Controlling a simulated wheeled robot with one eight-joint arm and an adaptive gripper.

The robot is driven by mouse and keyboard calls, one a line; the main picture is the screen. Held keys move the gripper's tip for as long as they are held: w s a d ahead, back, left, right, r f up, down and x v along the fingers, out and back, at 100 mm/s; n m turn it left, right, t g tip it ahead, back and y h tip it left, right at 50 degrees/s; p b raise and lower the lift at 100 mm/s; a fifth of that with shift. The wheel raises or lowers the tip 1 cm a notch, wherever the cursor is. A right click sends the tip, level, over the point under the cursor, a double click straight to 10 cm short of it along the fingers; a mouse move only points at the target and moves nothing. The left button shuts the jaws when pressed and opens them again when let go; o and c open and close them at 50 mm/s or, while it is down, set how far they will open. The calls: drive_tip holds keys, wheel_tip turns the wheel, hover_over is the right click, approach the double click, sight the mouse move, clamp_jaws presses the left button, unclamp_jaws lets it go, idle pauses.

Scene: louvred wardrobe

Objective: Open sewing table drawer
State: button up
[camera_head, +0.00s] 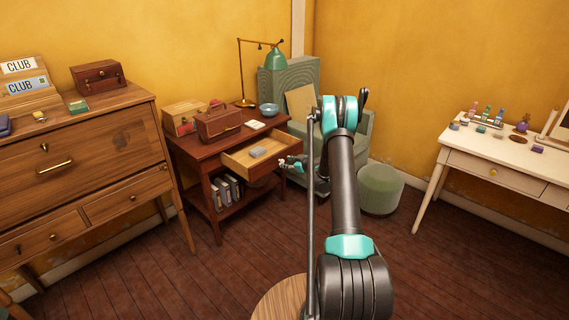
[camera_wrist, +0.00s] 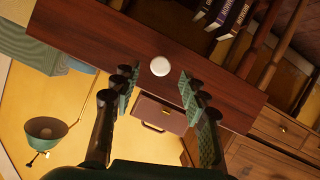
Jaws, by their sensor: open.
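The sewing table (camera_head: 192,153) is a dark reddish wooden table against the back wall. Its drawer (camera_head: 235,155) stands pulled out toward the right, showing a pale wooden inside with a small grey block (camera_head: 258,152) in it. My gripper (camera_head: 290,163) is at the drawer's front end. In the wrist view the picture is turned over, and a round white knob (camera_wrist: 160,66) sits on the reddish drawer front (camera_wrist: 95,30). My open fingers (camera_wrist: 158,90) stand on either side of the knob, with clear gaps to it.
A green armchair (camera_head: 355,135) and pouf (camera_head: 381,187) are to the right. A dresser (camera_head: 95,150) stands left.

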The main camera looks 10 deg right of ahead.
drive_tip(key=v, duration=0.9)
drive_tip(key=shift+a, duration=0.1)
drive_tip(key=s+a+r+m+g+h, duration=0.1)
drive_tip(key=s+a+r+g, duration=0.15)
drive_tip(key=s+r, duration=0.35)
drive_tip(key=s+a+r+m+g, duration=0.1)
drive_tip(key=s+a+r+m, duration=0.2)
drive_tip(key=s, duration=0.5)
drive_tip(key=s+a+r+g+h, duration=0.1)
drive_tip(key=s+a+r, duration=0.4)
drive_tip(key=s, duration=0.2)
drive_tip(key=s+d+m+g+h, duration=0.1)
drive_tip(key=s+m+h, duration=0.1)
drive_tip(key=s, duration=1.2)
drive_tip(key=s+d+f+m+g+h, duration=0.1)
drive_tip(key=s+m+g+h, duration=0.1)
drive_tip(key=s, duration=1.3)
drive_tip(key=shift+f+m+h, duration=0.2)
drive_tip(key=shift+m+h, duration=0.2)
drive_tip(key=shift+m, duration=0.2)
